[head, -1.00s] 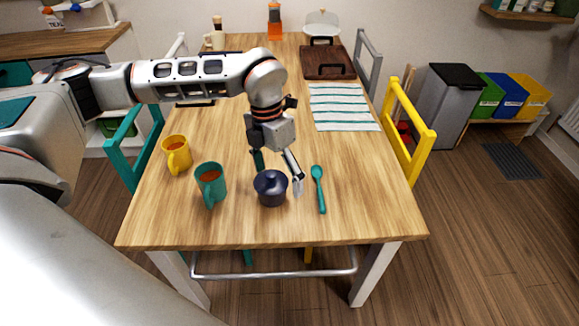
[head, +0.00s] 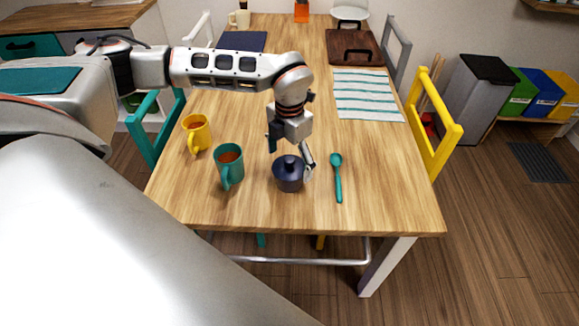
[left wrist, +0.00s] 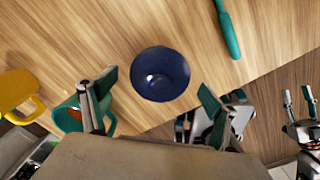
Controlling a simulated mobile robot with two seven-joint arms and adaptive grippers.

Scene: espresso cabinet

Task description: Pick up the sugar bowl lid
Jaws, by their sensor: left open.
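The dark blue sugar bowl (head: 289,180) stands upright near the front of the wooden table. Its lid (head: 290,164), with a small knob, sits on top. In the left wrist view the lid (left wrist: 160,74) shows as a dark blue round from above; its knob is hard to make out. My left gripper (head: 291,160) is open and points down at the bowl, one finger to each side. In the left wrist view the fingers (left wrist: 158,87) are apart, with nothing between them but the bowl beyond. My right gripper (left wrist: 299,97) appears at the right edge of that view, fingers apart and empty.
A teal mug (head: 229,167) and a yellow mug (head: 197,133) with brown drink stand left of the bowl. A teal spoon (head: 338,178) lies close on its right. A striped cloth (head: 366,95) and dark tray (head: 354,48) lie farther back. The table front right is clear.

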